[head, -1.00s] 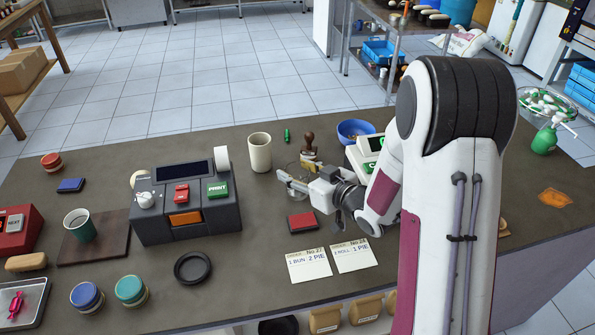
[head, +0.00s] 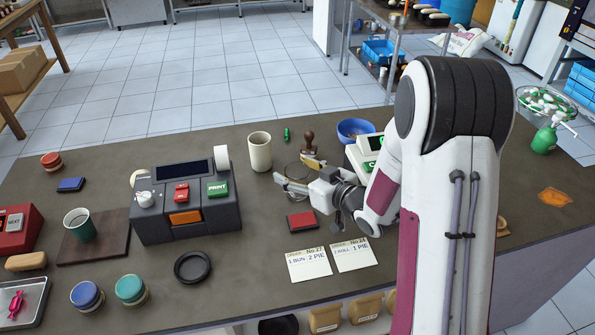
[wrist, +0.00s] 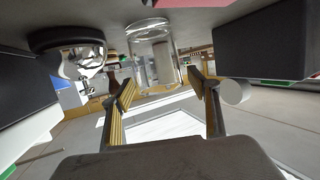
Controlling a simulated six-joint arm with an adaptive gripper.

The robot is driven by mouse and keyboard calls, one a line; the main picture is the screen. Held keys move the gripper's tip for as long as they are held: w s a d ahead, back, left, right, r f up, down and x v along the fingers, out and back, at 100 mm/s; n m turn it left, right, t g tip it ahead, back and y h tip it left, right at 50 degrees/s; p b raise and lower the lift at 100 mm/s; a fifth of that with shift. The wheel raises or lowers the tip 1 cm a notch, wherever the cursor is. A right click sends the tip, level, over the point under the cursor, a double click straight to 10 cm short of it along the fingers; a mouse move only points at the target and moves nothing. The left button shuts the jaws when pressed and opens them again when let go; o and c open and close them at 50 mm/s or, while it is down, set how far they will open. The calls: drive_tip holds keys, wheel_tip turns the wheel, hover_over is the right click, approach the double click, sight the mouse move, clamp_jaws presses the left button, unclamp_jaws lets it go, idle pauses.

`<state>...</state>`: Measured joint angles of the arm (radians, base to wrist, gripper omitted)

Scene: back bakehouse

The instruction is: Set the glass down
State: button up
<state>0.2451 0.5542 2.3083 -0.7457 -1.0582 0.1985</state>
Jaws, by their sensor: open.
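The clear glass (wrist: 151,40) shows in the wrist view, where the picture is upside down. It stands upright on the counter (head: 255,245). In the head view the glass (head: 297,172) is faint and partly hidden by my gripper (head: 294,171). My gripper is open, with its fingers spread on either side of the glass. In the wrist view my gripper (wrist: 166,92) has a gap between the right finger and the glass; contact at the left finger cannot be told.
A cream cup (head: 260,152) stands just behind and left of the glass. A wooden-handled stamp (head: 308,142) and blue bowl (head: 355,130) are behind. The printer (head: 186,205) is left; a red ink pad (head: 301,221) lies in front.

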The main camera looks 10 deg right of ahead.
drive_tip(key=shift+r, duration=0.1)
drive_tip(key=shift+s+d+r, duration=0.1)
drive_tip(key=v, duration=1.1)
drive_tip(key=shift+s, duration=0.35)
drive_tip(key=shift+d+r, duration=0.1)
drive_tip(key=shift+r, duration=0.05)
drive_tip(key=shift+d, duration=0.1)
drive_tip(key=s+d+r+m+g+h, duration=0.3)
drive_tip(key=s+d+r+h, duration=0.3)
drive_tip(key=s+r+h, duration=0.15)
drive_tip(key=s+a+r+m+g, duration=0.1)
drive_tip(key=s+a, duration=0.3)
drive_tip(key=s, duration=0.5)
drive_tip(key=s+a+r+g+y, duration=0.1)
drive_tip(key=s+a+g, duration=0.2)
drive_tip(key=s, duration=0.6)
drive_tip(key=shift+s+a+m+g, duration=0.35)
drive_tip(key=shift+a+m+g, duration=0.05)
drive_tip(key=shift+a, duration=0.8)
